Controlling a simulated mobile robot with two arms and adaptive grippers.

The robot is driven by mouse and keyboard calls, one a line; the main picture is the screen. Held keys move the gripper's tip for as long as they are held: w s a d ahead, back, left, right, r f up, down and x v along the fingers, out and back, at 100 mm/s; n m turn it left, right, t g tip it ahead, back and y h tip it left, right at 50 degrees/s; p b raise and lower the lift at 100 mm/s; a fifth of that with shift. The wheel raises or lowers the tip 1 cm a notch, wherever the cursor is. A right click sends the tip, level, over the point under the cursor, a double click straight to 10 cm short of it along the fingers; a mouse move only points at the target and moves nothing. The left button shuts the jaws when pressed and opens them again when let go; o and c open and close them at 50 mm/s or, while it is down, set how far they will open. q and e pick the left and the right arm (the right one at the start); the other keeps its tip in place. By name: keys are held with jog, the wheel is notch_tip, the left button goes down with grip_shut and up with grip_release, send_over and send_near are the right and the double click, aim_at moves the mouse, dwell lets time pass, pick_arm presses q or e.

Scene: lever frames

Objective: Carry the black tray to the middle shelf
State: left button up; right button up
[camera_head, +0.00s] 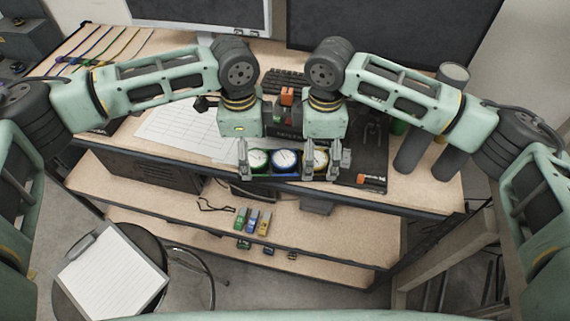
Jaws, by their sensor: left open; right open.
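The black tray (285,178) is at the front edge of the desk top, with a row of round white-faced gauges on it: a green one (258,160), a blue one (285,160) and a yellow one (319,161). Much of the tray is hidden by the gauges and grippers. My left gripper (244,162) is open at the tray's left end. My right gripper (335,163) is open at its right end, close to the yellow gauge. Whether either finger touches the tray cannot be told. The middle shelf (340,235) lies below the desk top.
Small green, blue and yellow items (252,220) stand on the middle shelf, with bare board to their right. A black mat (372,155) and a keyboard (285,82) lie on the desk. A stool with a clipboard (112,278) stands at the lower left.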

aim_at(317, 157)
pick_arm(q)
jog(key=shift+f, duration=1.55)
pick_arm(e)
jog(key=shift+f, duration=1.55)
pick_arm(q)
jog(key=shift+r, duration=0.1)
jog(key=c, duration=1.4)
pick_arm(e)
jog(key=c, duration=1.4)
